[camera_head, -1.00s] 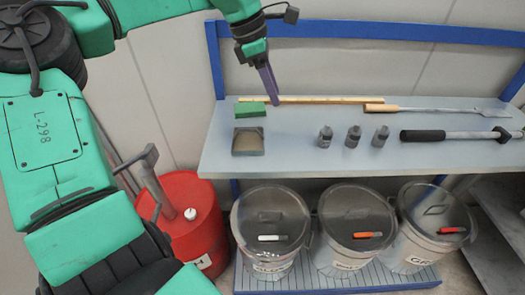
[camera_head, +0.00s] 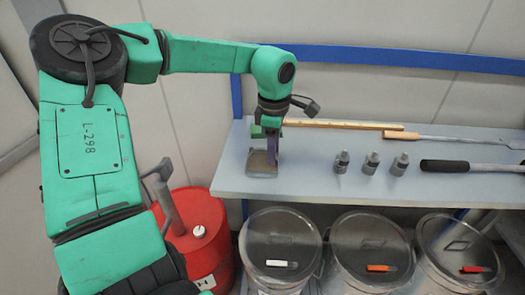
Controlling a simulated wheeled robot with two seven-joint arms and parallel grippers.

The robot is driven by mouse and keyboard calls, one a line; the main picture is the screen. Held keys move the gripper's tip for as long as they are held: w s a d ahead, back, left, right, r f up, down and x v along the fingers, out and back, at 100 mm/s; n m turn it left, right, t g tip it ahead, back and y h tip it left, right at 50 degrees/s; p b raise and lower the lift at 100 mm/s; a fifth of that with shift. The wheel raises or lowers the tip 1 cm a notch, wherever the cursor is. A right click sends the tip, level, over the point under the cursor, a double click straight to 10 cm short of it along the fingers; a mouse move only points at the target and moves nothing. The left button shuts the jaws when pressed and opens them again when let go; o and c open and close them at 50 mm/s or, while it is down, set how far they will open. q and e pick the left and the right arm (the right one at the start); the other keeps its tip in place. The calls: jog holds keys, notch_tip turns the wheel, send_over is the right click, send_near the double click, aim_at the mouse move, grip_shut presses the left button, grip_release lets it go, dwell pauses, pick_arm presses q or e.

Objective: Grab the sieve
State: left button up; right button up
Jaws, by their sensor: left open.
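The sieve (camera_head: 259,169) looks like a small, square, dark-framed piece with a brownish mesh. It lies flat near the left end of the grey shelf (camera_head: 315,185). My left gripper (camera_head: 272,157) points down over the sieve, its purple fingers covering part of it. The gripper is open, seen nearly edge-on, and I cannot tell whether the fingers touch the sieve or straddle its rim. My right gripper is not in view.
Small grey bottles (camera_head: 371,163) stand to the right. A wooden stick (camera_head: 345,125) and long-handled tools (camera_head: 470,166) lie further along. Lidded buckets (camera_head: 283,240) and a red drum (camera_head: 200,235) stand below.

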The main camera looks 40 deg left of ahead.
pick_arm(q)
jog(key=shift+d, duration=0.1)
grip_shut()
